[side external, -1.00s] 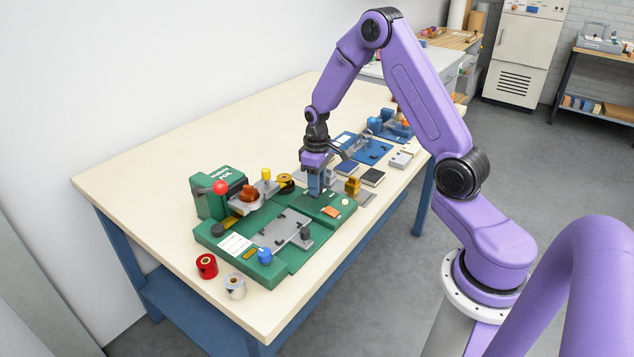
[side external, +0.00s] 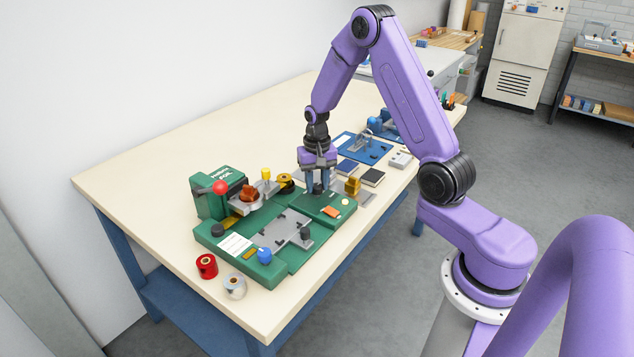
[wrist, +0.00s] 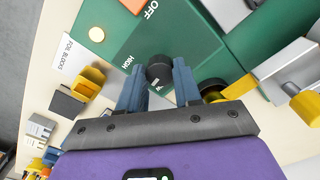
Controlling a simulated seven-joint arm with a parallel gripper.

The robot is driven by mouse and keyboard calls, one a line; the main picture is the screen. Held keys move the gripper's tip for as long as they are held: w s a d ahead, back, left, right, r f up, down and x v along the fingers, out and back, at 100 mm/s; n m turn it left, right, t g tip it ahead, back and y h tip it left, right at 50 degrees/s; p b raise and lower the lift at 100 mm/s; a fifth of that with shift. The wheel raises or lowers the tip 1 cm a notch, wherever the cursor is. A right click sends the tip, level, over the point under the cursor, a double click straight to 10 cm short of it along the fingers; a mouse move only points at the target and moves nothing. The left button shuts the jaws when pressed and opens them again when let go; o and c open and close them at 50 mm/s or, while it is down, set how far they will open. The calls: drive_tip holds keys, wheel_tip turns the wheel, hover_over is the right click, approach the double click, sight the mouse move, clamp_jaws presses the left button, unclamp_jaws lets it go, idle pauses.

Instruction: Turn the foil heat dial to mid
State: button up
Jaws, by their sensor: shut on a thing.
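The foil heat dial is a small black knob (wrist: 159,68) on the green control panel (wrist: 125,38) of the foil machine. In the wrist view, OFF and HIGH are printed in white on the panel. Another white mark close to the dial is partly hidden, and I cannot read the dial's setting. My gripper (wrist: 158,84) points down over the panel, its two blue fingers on either side of the dial, shut on it. In the side external view, my gripper (side external: 318,187) is at the panel's back end, with the dark dial between the fingers.
An orange switch (side external: 331,211) and a pale round lamp (side external: 345,202) share the panel. A foil roll with yellow flanges (side external: 285,182) stands close at left; a yellow holder (side external: 352,186) is at right. The red-knobbed lever (side external: 220,187) stands further left. The table's back left is clear.

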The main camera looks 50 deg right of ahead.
sight(317, 186)
drive_tip(key=shift+m, duration=0.5)
drive_tip(key=o, duration=1)
drive_tip(key=shift+o, duration=0.2)
drive_tip(key=shift+r, duration=0.15)
wheel_tip(317, 186, up, 17)
drive_tip(key=shift+r, duration=0.15)
drive_tip(key=shift+a, duration=0.1)
